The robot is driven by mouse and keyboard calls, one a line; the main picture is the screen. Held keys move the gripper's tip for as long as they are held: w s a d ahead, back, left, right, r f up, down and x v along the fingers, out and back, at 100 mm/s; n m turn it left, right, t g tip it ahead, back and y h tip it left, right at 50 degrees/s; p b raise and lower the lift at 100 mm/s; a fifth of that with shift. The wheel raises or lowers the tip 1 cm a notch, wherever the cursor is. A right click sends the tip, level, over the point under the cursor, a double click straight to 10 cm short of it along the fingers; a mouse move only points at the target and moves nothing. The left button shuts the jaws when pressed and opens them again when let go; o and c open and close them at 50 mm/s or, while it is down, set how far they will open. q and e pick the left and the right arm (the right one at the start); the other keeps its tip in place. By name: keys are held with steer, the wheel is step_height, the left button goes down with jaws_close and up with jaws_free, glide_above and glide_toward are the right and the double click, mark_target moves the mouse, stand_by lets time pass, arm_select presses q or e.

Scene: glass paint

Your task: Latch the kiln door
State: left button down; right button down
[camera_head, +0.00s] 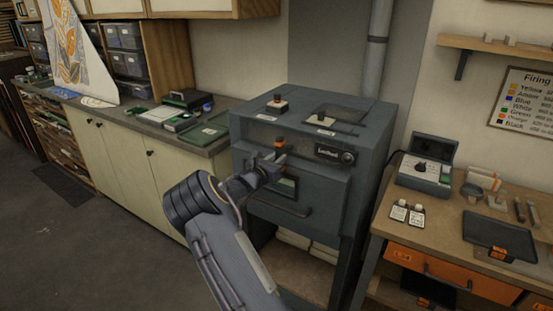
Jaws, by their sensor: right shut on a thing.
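The kiln (362,165) is a dark blue-grey box on a stand in the middle of the head view. Its front door (325,190) appears closed flat against the body, with a bar handle (280,208) low on it and a small window. A small latch handle with an orange tip (279,143) sits at the upper front of the door. My right gripper (272,162) is at this latch handle and shut on it; its fingers partly hide the latch. Whether the latch is engaged cannot be told. My left gripper is not in view.
A workbench (385,218) with a grey device (425,175), small bottles and a dark tray (492,232) stands close on the right. A counter (150,128) with cabinets runs along the left. The floor (90,240) at front left is clear.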

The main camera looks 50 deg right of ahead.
steer(key=shift+f, duration=0.25)
steer(key=c, duration=1.6)
jaws_free()
steer(key=o, duration=0.4)
steer(key=shift+r, duration=0.1)
steer(key=shift+c, duration=0.2)
steer(key=shift+a, duration=0.1)
steer(key=a+b, duration=0.2)
steer(key=a, duration=0.5)
steer(key=shift+s+a, duration=0.35)
